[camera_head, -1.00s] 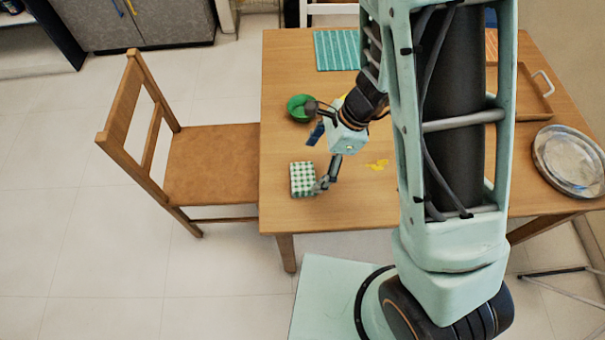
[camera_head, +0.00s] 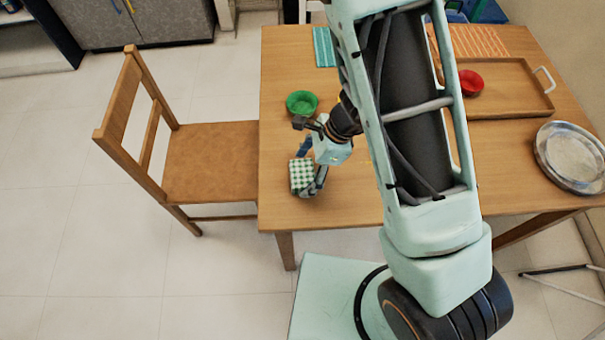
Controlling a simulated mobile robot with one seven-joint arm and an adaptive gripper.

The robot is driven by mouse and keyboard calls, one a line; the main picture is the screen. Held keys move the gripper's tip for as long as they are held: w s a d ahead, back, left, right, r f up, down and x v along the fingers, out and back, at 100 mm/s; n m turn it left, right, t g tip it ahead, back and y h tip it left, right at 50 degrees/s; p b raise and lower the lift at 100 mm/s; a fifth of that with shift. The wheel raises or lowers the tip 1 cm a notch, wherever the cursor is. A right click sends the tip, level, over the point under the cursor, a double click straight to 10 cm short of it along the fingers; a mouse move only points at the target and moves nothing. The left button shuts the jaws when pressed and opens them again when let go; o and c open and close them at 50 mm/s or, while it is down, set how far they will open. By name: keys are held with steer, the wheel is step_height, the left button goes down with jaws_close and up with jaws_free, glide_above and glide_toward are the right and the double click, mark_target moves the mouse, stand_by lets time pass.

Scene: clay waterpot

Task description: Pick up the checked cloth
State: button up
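The green-and-white checked cloth (camera_head: 299,176) lies as a small folded block on the wooden table, near its left front edge. My gripper (camera_head: 307,172) is low at the cloth's right side. Its fingers are spread, one at the far side of the cloth and one by the near right corner. The cloth's right edge is partly hidden by the gripper. I cannot tell whether the fingers touch it.
A green bowl (camera_head: 301,103) stands just behind my gripper. A wooden chair (camera_head: 212,165) is against the table's left side. A wooden tray (camera_head: 512,106) with a red bowl (camera_head: 471,82) and round metal plates (camera_head: 573,158) are at the right. My arm covers the table's middle.

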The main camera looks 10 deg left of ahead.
steer(key=c, duration=0.8)
steer(key=shift+r, duration=0.15)
steer(key=shift+c, duration=0.2)
steer(key=shift+r, duration=0.55)
steer(key=s+d+r+p, duration=0.2)
steer(key=s+d+r, duration=0.4)
steer(key=d+r, duration=0.5)
steer(key=shift+d+r, duration=0.35)
steer(key=shift+d, duration=0.55)
